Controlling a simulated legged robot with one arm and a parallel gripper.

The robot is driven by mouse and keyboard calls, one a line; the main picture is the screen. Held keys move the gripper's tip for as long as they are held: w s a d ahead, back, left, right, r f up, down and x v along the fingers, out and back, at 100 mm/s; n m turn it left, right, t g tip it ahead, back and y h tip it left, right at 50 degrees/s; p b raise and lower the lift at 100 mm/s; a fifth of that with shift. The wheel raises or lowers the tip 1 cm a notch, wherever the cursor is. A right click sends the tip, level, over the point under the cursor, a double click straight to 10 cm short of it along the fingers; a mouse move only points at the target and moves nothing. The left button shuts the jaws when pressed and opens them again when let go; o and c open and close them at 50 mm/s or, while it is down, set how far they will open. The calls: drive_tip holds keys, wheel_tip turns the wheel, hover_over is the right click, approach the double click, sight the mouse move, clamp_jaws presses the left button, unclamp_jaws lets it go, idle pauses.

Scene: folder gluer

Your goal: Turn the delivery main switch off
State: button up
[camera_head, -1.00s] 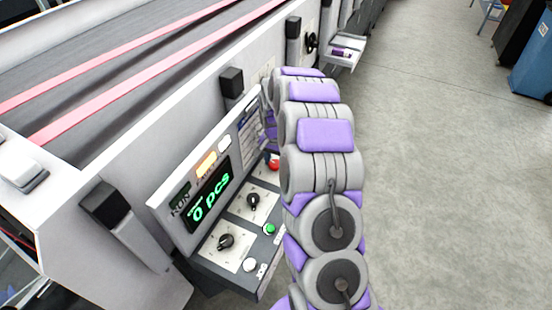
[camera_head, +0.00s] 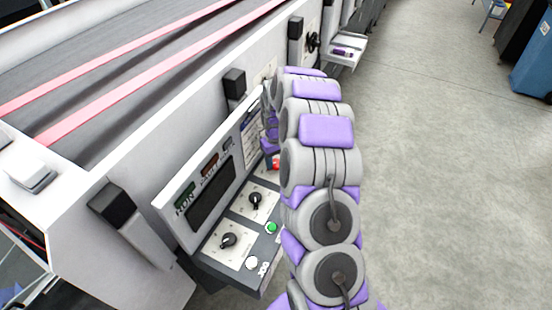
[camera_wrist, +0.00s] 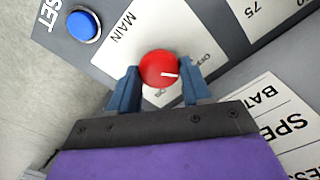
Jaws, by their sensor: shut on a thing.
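The delivery main switch is a round red knob (camera_wrist: 157,66) on a white plate marked MAIN in the wrist view. Its white line points right, toward the small OFF lettering, with the other small lettering below the knob. My gripper (camera_wrist: 159,79) is shut on the red knob, one blue-grey finger on each side. In the head view a bit of red (camera_head: 276,164) shows beside my arm, below the purple of my gripper. The panel display (camera_head: 211,194) is dark.
The control panel also has black rotary knobs (camera_head: 229,240), a green button (camera_head: 271,228) and a white button (camera_head: 251,263). A blue button (camera_wrist: 84,25) sits left of the switch in the wrist view. The floor (camera_head: 440,190) to the right is clear.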

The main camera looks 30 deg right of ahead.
sight(277, 163)
drive_tip(key=shift+s+f+n, duration=0.1)
drive_tip(key=shift+s+n, duration=0.1)
drive_tip(key=shift+n, duration=1)
drive_tip(key=o, duration=1.1)
drive_tip(key=shift+d, duration=0.1)
drive_tip(key=shift+c, duration=0.2)
wheel_tip(277, 163, up, 17)
drive_tip(key=shift+w+r+p, duration=0.15)
drive_tip(key=shift+r+p, duration=0.05)
drive_tip(key=shift+p, duration=0.15)
